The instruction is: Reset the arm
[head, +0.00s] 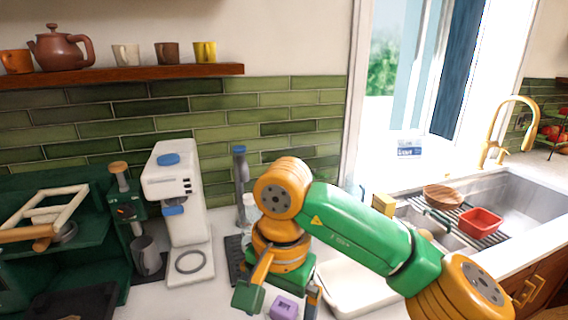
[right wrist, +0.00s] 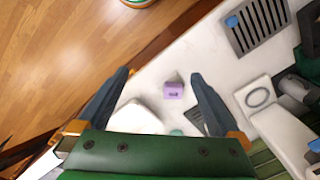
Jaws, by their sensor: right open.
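My right arm comes in from the right in the head view, and its right gripper (head: 281,294) points down over the counter. In the right wrist view the right gripper (right wrist: 162,82) has its two fingers spread wide with nothing held between them. A small purple block (head: 287,307) lies on the white counter below it. The purple block (right wrist: 173,91) shows between the fingers in the right wrist view, apart from both. My left gripper is in neither view.
A white coffee machine (head: 177,195) and a green machine (head: 124,205) stand left of the gripper. A white tray (head: 346,292) lies to its right. Beyond is the sink (head: 528,203) with a red bowl (head: 480,222). A wooden shelf (head: 120,75) holds cups and a teapot.

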